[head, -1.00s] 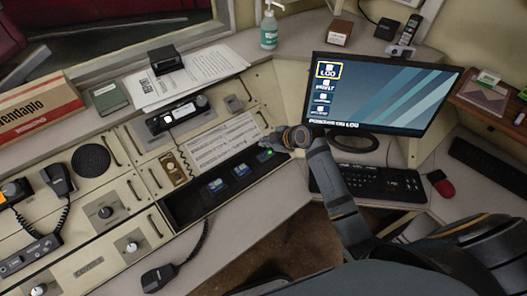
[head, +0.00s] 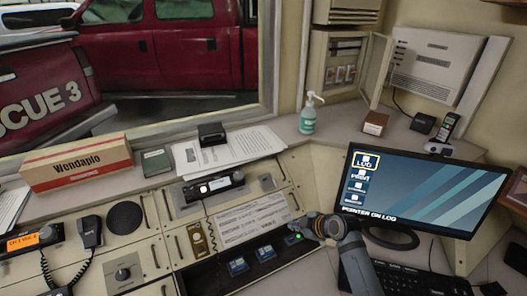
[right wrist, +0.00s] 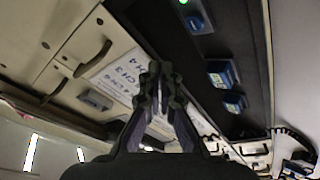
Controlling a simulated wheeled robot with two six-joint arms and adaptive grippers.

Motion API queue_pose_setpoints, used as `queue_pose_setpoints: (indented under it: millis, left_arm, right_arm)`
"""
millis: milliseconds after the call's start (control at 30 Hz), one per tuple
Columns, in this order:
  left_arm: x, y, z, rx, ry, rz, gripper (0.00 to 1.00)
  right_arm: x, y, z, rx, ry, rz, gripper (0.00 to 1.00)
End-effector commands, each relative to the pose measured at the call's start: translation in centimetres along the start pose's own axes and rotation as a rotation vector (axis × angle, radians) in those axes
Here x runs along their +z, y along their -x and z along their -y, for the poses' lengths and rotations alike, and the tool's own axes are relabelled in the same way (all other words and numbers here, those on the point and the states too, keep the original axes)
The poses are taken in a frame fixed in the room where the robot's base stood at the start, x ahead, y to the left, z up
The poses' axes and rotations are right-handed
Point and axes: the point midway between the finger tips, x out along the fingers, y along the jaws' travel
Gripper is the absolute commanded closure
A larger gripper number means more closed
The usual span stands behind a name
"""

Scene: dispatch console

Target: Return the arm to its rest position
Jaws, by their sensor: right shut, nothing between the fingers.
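My right gripper (head: 314,228) is over the right end of the dark recessed strip (head: 222,281) of the console, near a small green light (head: 298,237). In the right wrist view its two fingers (right wrist: 160,90) are together with nothing between them. Blue-faced modules (head: 238,267) sit in the strip to its left. They also show in the right wrist view (right wrist: 222,73). My right arm comes up from the bottom edge, beside the keyboard. My left gripper is not in view.
A monitor (head: 416,190) and a keyboard (head: 420,281) are right of my right arm. A hand microphone (head: 90,231) is at left.

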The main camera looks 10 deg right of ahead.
Motion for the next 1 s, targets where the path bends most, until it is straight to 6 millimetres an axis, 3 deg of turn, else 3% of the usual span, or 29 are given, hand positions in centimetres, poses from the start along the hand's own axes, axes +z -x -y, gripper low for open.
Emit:
queue_pose_setpoints:
  millis: [67, 167, 300, 400, 800, 1000]
  left_arm:
    - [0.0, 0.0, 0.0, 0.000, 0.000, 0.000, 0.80]
    - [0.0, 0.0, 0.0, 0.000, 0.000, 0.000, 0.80]
    - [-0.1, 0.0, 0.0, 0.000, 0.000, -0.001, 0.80]
    - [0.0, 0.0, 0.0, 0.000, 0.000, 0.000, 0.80]
    - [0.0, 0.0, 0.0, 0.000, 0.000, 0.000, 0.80]
    - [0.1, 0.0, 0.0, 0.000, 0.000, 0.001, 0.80]
  right_arm:
    - [0.5, 0.4, 1.3, -0.016, -0.042, 0.024, 1.00]
    - [1.9, 2.1, 5.0, -0.051, -0.197, 0.106, 1.00]
    - [4.1, 5.9, 10.2, -0.062, -0.465, 0.261, 1.00]
    - [5.2, 8.5, 12.8, -0.043, -0.624, 0.353, 1.00]
    - [7.7, 18.3, 19.1, 0.140, -1.131, 0.630, 1.00]
    - [11.2, 13.2, 20.8, 0.122, -1.131, 0.647, 1.00]
